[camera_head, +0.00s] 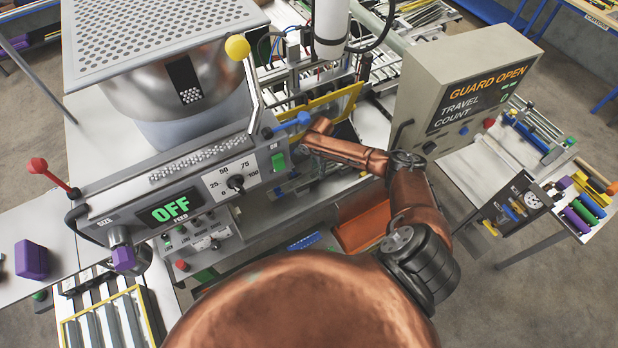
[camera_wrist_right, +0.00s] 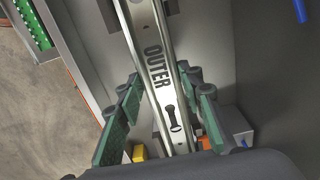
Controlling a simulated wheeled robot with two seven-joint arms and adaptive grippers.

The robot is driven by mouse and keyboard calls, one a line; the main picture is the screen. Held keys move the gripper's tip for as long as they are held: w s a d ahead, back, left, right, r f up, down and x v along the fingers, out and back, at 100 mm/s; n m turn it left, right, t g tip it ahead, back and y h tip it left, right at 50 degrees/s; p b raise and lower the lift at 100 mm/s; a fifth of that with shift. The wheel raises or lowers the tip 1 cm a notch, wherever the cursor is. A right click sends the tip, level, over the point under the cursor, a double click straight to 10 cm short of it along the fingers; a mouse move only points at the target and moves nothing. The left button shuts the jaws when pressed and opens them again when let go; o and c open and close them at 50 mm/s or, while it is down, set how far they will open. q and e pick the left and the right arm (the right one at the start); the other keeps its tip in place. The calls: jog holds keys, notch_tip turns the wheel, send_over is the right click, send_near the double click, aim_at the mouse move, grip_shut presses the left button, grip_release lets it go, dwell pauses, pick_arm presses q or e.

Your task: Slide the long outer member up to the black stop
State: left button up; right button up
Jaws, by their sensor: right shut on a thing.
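The long outer member (camera_wrist_right: 150,62), a pale metal channel marked OUTER, runs from the top of the right wrist view down between the green fingers of my right gripper (camera_wrist_right: 162,95). A dark keyhole-shaped slot shows near its lower end. My right gripper is shut on this member. In the head view my right arm reaches to the machine's middle, and the gripper's fingers and the held member are hard to make out there. I cannot pick out the black stop in either view. My left gripper is not in view.
The feeder control panel (camera_head: 170,208) reads OFF, with a yellow-knobbed lever (camera_head: 238,47) above it. A grey box (camera_head: 455,85) reading GUARD OPEN stands to the right of my arm. An orange tray (camera_head: 362,228) lies below the arm. A side table (camera_head: 480,180) holds small parts.

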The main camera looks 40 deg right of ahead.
aim_at(318, 174)
jog(key=o, duration=1.3)
jog(key=shift+c, duration=0.5)
jog(key=shift+c, duration=0.9)
jog(key=shift+d+r, duration=0.1)
jog(key=shift+r, duration=3.9)
